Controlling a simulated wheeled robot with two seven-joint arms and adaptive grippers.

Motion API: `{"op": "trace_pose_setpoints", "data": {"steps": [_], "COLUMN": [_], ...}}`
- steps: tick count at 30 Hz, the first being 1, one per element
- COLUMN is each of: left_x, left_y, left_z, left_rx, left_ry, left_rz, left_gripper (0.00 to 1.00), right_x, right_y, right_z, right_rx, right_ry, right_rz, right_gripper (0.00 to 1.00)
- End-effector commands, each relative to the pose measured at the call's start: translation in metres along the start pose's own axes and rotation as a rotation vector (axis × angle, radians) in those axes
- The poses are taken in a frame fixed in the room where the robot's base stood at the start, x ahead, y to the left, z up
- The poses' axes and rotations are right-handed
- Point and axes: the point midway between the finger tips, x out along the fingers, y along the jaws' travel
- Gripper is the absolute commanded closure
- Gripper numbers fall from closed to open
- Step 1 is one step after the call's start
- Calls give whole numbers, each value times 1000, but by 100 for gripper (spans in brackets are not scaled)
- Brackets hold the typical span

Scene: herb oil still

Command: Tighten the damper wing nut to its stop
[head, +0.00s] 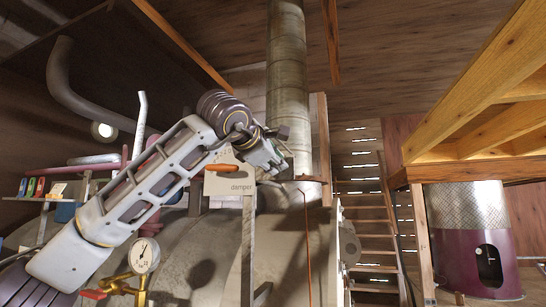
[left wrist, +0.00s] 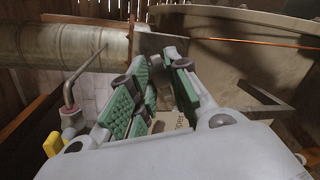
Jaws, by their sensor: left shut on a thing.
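My left gripper (head: 272,158) is at the lower part of the grey flue pipe (head: 287,80), just right of the white "damper" sign (head: 235,186). In the left wrist view my left gripper (left wrist: 164,76) has its green-padded fingers close together, beside the pipe (left wrist: 75,42). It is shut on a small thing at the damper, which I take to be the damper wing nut. The fingers hide the wing nut, so its turn and its distance from the stop cannot be seen. My right gripper is in neither view.
An orange handle (head: 222,168) is close beside my left gripper. A pressure gauge (head: 144,254) on brass fittings stands lower left. Wooden stairs (head: 368,230) and a purple-based vessel (head: 470,240) are to the right. A timber platform (head: 490,95) overhangs the upper right.

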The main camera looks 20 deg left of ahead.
Motion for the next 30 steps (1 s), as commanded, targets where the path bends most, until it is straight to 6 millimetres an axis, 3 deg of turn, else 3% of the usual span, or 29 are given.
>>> {"op": "trace_pose_setpoints", "data": {"steps": [15, 30], "left_x": [1, 2], "left_y": [-5, -7], "left_z": [2, 1], "left_rx": [400, 483], "left_ry": [80, 96], "left_rz": [-6, -8], "left_gripper": [100, 100], "right_x": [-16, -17], "right_y": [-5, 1], "right_z": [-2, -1], "right_rx": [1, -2], "right_ry": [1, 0], "right_rz": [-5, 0], "right_gripper": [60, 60]}}
